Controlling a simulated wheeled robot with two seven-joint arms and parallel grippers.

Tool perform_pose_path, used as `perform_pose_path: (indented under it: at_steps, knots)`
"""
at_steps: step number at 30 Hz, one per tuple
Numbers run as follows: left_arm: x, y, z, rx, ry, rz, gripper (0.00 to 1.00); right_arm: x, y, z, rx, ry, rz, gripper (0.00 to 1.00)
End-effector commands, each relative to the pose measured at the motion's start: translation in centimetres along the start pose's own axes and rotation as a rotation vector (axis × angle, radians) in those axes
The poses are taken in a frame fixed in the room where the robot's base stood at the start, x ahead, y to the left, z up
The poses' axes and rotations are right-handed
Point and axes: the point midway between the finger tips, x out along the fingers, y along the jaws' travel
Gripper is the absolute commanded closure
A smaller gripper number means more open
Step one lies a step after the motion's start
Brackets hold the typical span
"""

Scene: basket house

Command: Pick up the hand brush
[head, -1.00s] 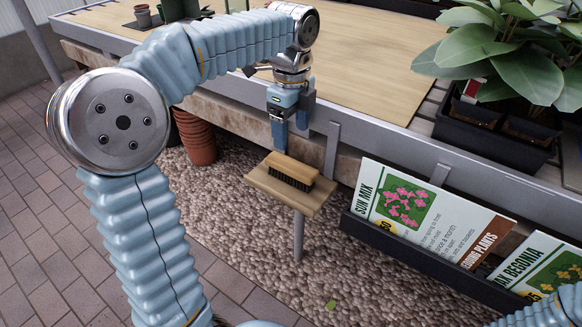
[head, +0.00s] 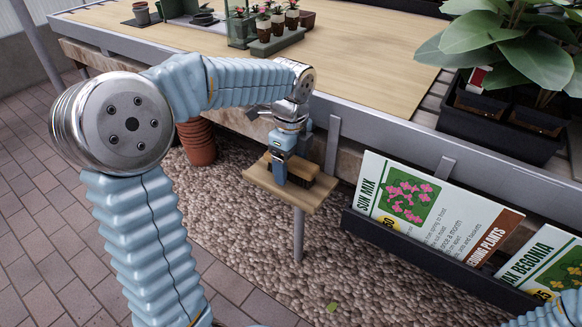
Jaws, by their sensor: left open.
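The hand brush (head: 303,165) has a wooden back and dark bristles. It lies on a small wooden shelf (head: 312,198) fixed to a post at the front of the bench. My left gripper (head: 283,182) points down at the brush, in front of its left part, and hides some of it. Its jaws are open. I cannot tell whether the fingers touch the brush or straddle it. Of my right arm, only a bit of sleeve shows at the lower right corner; its gripper is out of view.
The bench (head: 375,75) with a metal edge lies behind the shelf, with small potted plants (head: 278,22) on it. A dark rack (head: 430,250) of plant signs is at the right. Stacked clay pots (head: 197,142) stand at the left. Gravel (head: 240,225) lies below.

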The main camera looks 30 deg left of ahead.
Motion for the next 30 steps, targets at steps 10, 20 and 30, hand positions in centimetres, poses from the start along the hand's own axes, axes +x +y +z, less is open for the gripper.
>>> perform_pose_path:
  at_steps: [10, 20, 30]
  knots:
    - [-0.1, 0.0, 0.0, 0.0, 0.0, 0.0, 0.76, 0.0, 0.0, 0.0, 0.0, 0.0, 0.0, 0.66]
    - [-0.4, 0.0, 0.0, 0.0, 0.0, -0.002, 0.85, -0.1, 0.0, 0.0, 0.0, 0.0, 0.0, 0.66]
    - [-7.1, 1.6, -2.6, 0.006, 0.001, -0.006, 0.85, -1.4, -0.4, -0.1, 0.001, 0.003, 0.003, 0.66]
